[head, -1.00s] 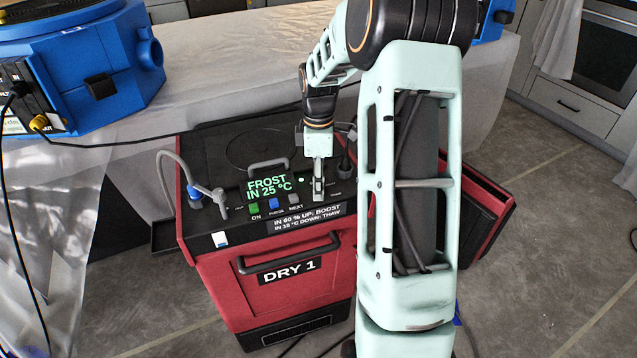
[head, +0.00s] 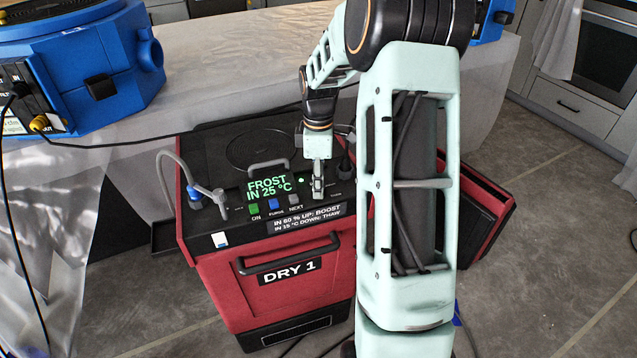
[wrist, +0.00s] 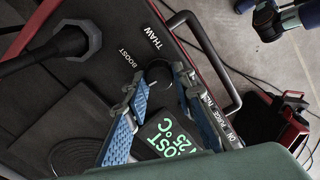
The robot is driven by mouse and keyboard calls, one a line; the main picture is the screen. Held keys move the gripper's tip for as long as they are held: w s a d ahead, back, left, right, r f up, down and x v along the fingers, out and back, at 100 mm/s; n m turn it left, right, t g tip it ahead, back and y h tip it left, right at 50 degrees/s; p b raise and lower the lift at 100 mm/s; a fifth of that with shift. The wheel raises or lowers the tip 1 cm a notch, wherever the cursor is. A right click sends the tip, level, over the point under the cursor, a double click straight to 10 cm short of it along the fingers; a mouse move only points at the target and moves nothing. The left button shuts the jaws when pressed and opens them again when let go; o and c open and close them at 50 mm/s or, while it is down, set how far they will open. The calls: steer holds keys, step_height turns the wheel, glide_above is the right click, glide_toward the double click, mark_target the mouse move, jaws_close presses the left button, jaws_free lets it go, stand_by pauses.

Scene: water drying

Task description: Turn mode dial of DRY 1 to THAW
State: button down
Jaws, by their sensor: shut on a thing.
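DRY 1 (head: 215,290) is a red unit with a black top and a front name label. Its display (head: 268,187) reads "FROST IN 25 °C" in green. My gripper (head: 318,190) points down at the right of the display, over the panel. In the wrist view, my gripper (wrist: 157,80) is shut on the dark round mode dial (wrist: 158,70), one finger on each side. The dial is mostly hidden in the head view. The THAW label (wrist: 141,37) and BOOST label (wrist: 128,58) are printed beside the dial. The dial's pointer is not clear.
Green, blue and grey buttons (head: 293,201) sit below the display. A label (head: 305,218) reads "IN 60 % UP: BOOST, IN 15 °C DOWN: THAW". A grey hose (head: 170,165) rises at left, and a black plug (wrist: 72,40) stands near the dial. A front handle (head: 288,256) juts out.

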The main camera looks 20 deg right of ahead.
steer(key=m, duration=1.1)
steer(key=shift+w+d+m, duration=0.1)
steer(key=shift+m, duration=0.2)
steer(key=m+p, duration=0.1)
steer(key=m, duration=0.5)
steer(key=shift+r, duration=0.1)
steer(key=m, duration=0.5)
steer(key=shift+d+p, duration=0.15)
steer(key=shift+p, duration=0.2)
steer(key=shift+m, duration=0.5)
steer(key=c, duration=1.6)
jaws_free()
